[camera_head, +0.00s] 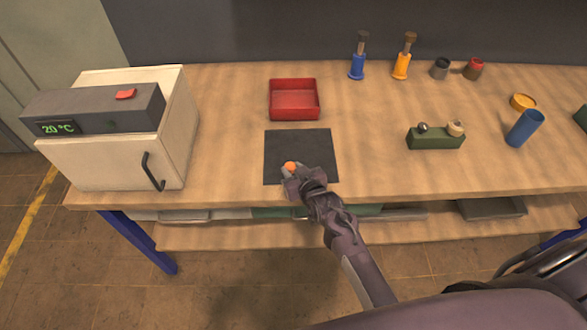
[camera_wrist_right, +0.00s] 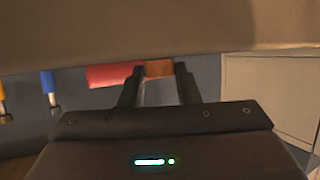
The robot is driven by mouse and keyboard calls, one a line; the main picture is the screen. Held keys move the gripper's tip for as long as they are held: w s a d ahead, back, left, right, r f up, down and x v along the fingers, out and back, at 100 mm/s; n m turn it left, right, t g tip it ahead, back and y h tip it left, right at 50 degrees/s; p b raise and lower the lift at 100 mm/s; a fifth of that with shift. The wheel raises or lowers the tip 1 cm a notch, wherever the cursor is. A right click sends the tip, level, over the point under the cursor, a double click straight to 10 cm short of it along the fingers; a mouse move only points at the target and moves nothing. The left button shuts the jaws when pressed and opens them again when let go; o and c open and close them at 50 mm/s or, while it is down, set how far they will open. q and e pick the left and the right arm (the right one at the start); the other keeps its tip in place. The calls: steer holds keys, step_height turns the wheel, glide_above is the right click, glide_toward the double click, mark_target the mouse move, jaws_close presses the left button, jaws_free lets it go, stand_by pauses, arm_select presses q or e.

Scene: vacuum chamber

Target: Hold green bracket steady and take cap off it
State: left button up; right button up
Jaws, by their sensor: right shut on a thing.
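A green block-like bracket (camera_head: 436,141) sits on the workbench right of the middle. On its top are a dark metallic round knob (camera_head: 423,127) and a cream-coloured round cap (camera_head: 456,128). My right gripper (camera_head: 290,171) is over the dark mat, well left of the bracket. It is shut on a small orange piece (camera_head: 290,166), which also shows between the fingers in the right wrist view (camera_wrist_right: 158,68). Most of the orange piece is hidden by the fingers. My left gripper is not in view.
A red tray (camera_head: 294,115) stands behind the dark mat (camera_head: 282,146). A white cabinet (camera_head: 110,165) with a temperature display is at left. Blue (camera_head: 357,65) and yellow (camera_head: 401,65) holders stand at the back. A blue cylinder (camera_head: 525,127) is at right. Bare wood surrounds the bracket.

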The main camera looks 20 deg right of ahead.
steer(key=shift+f, duration=0.2)
steer(key=o, duration=1)
